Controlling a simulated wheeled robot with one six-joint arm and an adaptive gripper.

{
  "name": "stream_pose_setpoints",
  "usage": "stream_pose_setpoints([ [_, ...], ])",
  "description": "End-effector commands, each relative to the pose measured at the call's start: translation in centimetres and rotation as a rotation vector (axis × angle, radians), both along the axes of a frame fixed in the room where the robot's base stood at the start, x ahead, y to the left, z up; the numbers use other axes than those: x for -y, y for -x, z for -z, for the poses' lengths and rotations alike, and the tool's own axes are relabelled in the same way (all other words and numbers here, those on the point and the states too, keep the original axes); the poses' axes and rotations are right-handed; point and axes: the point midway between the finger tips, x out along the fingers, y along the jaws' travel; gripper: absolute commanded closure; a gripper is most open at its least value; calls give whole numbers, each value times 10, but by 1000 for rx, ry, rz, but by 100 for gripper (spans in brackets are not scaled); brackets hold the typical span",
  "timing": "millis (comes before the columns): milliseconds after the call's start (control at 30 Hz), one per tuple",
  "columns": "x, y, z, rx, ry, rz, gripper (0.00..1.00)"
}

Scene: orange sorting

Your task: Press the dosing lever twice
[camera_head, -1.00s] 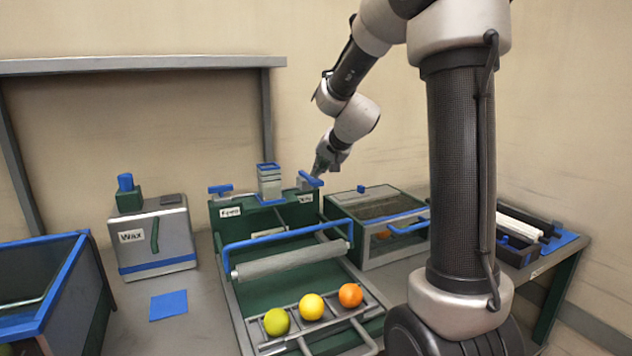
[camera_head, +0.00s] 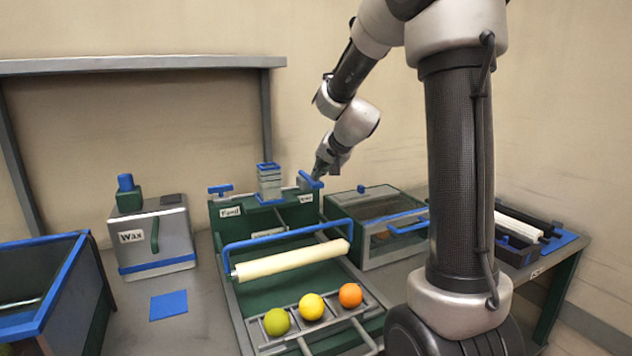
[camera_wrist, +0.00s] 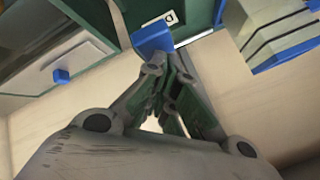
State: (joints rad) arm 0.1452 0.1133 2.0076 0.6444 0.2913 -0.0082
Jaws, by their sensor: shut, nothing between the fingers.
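The green machine (camera_head: 283,219) on the bench has two blue-topped levers. I take the right lever (camera_head: 309,180) to be the dosing lever; the label under it is too small to read surely. The left lever (camera_head: 220,189) stands above a label that looks like "Feed". My gripper (camera_head: 318,173) is shut and empty, its tips right at the right lever's blue handle. In the wrist view the blue handle (camera_wrist: 153,38) lies just beyond the closed fingertips (camera_wrist: 163,66); I cannot tell whether they touch. A cream roller (camera_head: 290,260) lies in front of the machine.
A green, a yellow and an orange fruit sit in a rack (camera_head: 338,318) at the front. A wax container (camera_head: 155,237) and a blue-rimmed bin (camera_head: 45,318) stand left. A glass-topped box (camera_head: 382,248) stands right of the machine, close to my arm.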

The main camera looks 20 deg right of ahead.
Motion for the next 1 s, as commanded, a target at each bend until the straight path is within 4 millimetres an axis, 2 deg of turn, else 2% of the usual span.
stream_pose_setpoints([
  [1000, 0, 0, 13, -1, -1, 1, 100],
])
